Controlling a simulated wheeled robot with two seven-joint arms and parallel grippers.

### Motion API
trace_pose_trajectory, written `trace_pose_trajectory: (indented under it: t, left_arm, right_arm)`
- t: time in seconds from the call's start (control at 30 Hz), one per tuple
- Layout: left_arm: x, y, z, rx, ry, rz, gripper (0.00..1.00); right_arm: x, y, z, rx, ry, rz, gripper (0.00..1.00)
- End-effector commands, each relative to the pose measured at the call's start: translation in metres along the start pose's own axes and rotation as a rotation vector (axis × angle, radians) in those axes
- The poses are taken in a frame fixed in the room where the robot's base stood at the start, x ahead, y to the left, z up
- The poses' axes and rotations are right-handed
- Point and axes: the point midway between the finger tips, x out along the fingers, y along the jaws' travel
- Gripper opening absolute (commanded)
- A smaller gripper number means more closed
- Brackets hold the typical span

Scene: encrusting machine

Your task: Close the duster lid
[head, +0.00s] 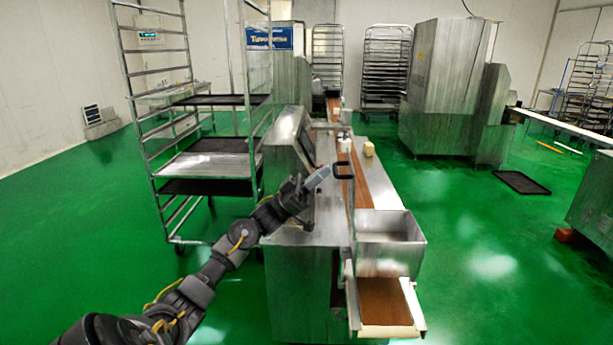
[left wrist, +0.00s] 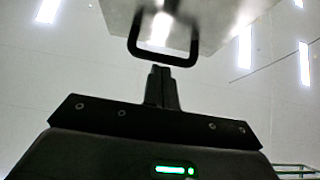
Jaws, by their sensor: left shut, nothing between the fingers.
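The duster is an open-topped metal box (head: 391,262) at the front end of the conveyor line. Its lid (head: 351,205) stands raised, seen nearly edge-on at the box's left side. A black U-shaped handle (head: 343,170) sticks out from the lid towards the left. In the left wrist view the lid's metal plate (left wrist: 225,18) is at the top, with the handle (left wrist: 135,45) hanging below it. My left gripper (head: 327,172) is shut and empty, just left of the handle. In the left wrist view its fingertips (left wrist: 160,70) are right at the handle's bar; I cannot tell whether they touch.
A brown conveyor belt (head: 377,187) runs back from the duster, with a pale block (head: 369,149) beside it. A tilted control panel (head: 296,140) stands close behind my left arm. A tall rack (head: 216,145) with trays is at the left.

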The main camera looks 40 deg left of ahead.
Motion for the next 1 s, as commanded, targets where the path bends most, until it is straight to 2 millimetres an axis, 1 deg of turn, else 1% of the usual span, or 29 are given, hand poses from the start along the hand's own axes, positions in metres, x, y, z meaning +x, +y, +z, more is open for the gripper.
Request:
trace_pose_trajectory:
  t: [0.03, 0.07, 0.2, 0.3, 0.37, 0.47, 0.67, 0.9, 1.0]
  left_arm:
    - [0.011, 0.0, -0.007, 0.004, -0.044, 0.002, 0.0]
    - [0.015, 0.0, -0.007, 0.006, -0.094, 0.003, 0.0]
    - [0.032, 0.0, -0.002, 0.006, -0.302, 0.003, 0.0]
    - [0.045, 0.0, 0.004, 0.002, -0.377, 0.001, 0.0]
    - [0.054, 0.0, 0.008, 0.002, -0.43, 0.001, 0.0]
    - [0.067, 0.0, 0.016, 0.003, -0.523, 0.002, 0.0]
    - [0.091, 0.0, 0.036, 0.003, -0.712, 0.002, 0.0]
    - [0.113, 0.0, 0.067, 0.003, -0.939, 0.002, 0.0]
    - [0.119, 0.0, 0.083, 0.002, -1.034, 0.002, 0.0]
  right_arm:
    - [-0.014, -0.005, -0.001, 0.002, 0.0, -0.008, 0.43]
    - [-0.018, -0.008, -0.002, 0.004, 0.001, -0.012, 0.43]
    - [-0.041, -0.025, -0.003, 0.01, 0.001, -0.036, 0.43]
    - [-0.059, -0.037, -0.002, 0.015, -0.002, -0.054, 0.43]
    - [-0.071, -0.042, -0.003, 0.017, -0.003, -0.06, 0.43]
    - [-0.091, -0.041, -0.006, 0.016, 0.0, -0.061, 0.43]
    - [-0.129, -0.031, -0.011, 0.014, 0.003, -0.052, 0.43]
    - [-0.171, -0.024, -0.013, 0.013, 0.0, -0.046, 0.43]
    - [-0.182, -0.023, -0.014, 0.013, 0.0, -0.046, 0.43]
